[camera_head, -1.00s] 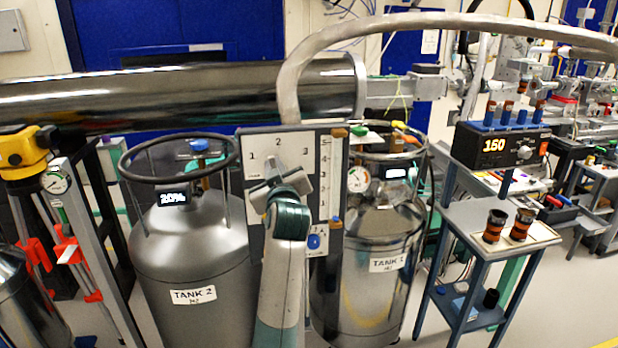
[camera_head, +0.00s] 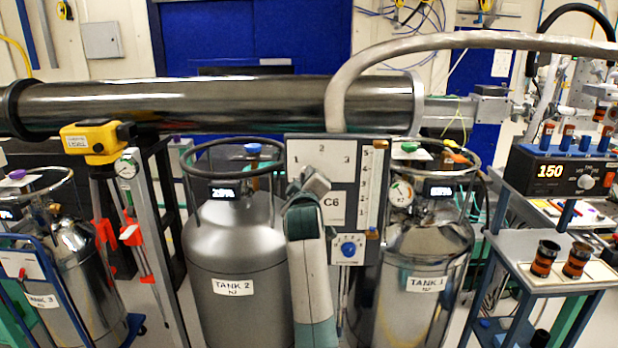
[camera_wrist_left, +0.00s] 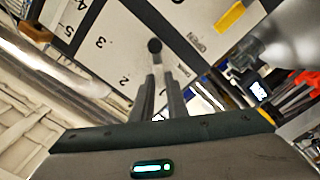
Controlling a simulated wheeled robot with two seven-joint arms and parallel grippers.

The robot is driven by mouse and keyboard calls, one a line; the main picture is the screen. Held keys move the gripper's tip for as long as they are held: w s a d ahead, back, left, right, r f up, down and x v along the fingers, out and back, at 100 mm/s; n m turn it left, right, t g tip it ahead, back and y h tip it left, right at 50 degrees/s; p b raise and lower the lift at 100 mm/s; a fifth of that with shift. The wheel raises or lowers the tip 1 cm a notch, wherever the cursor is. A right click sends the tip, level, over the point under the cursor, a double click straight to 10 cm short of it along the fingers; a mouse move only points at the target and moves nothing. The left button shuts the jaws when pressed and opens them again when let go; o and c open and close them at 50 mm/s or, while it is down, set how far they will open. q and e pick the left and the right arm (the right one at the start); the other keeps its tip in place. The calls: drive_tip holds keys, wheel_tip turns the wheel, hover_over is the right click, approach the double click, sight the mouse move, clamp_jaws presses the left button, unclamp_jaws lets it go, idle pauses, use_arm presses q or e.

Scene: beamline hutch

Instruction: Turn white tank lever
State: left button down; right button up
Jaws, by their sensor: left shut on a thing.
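My left gripper (camera_head: 314,182) is in front of a white board with a grey frame (camera_head: 300,152), between the two tanks. In the left wrist view its two fingers (camera_wrist_left: 160,85) are shut on a dark round-ended lever (camera_wrist_left: 154,46) in front of the board. The board shows numbers, a "C6" label and, in the wrist view, an "OPEN" mark; my gripper hides part of it. Grey TANK 2 (camera_head: 230,245) stands left of the board and shiny TANK 1 (camera_head: 425,250) right of it. No plainly white tank shows. My right gripper is not in view.
A thick grey hose (camera_head: 450,42) arches above the board. A long shiny pipe (camera_head: 220,105) runs behind the tanks. TANK 3 (camera_head: 85,250) and a yellow instrument (camera_head: 92,138) stand at left.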

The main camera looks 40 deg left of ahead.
use_arm(q)
drive_tip(key=shift+r, duration=0.15)
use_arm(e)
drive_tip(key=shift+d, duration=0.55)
use_arm(q)
drive_tip(key=c, duration=1.8)
unclamp_jaws()
drive_tip(key=shift+o, duration=0.3)
drive_tip(key=shift+w, duration=0.1)
